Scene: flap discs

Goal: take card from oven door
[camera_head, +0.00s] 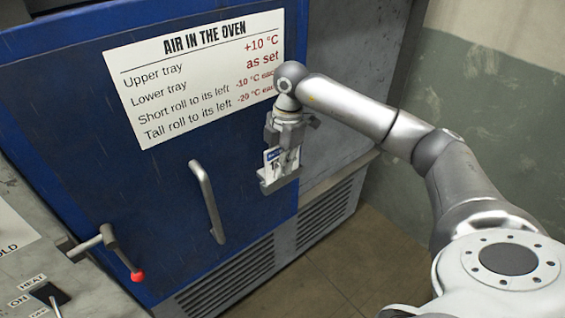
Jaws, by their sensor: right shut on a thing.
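The oven door (165,175) is blue and appears closed, filling the left and middle of the head view. My right gripper (279,172) is in front of the door's right part, below the white sign. It is shut on a small white card (273,160) with a blue strip and dark print. The gripper's fingers hide part of the card. I cannot tell whether the card still touches the door. My left gripper is not in view.
A white sign (195,75) headed "AIR IN THE OVEN" is on the door. A metal handle (207,200) and a red-tipped lever (136,275) stick out. A switch panel (40,295) is at lower left. Bare floor (365,260) lies right of the oven's vents.

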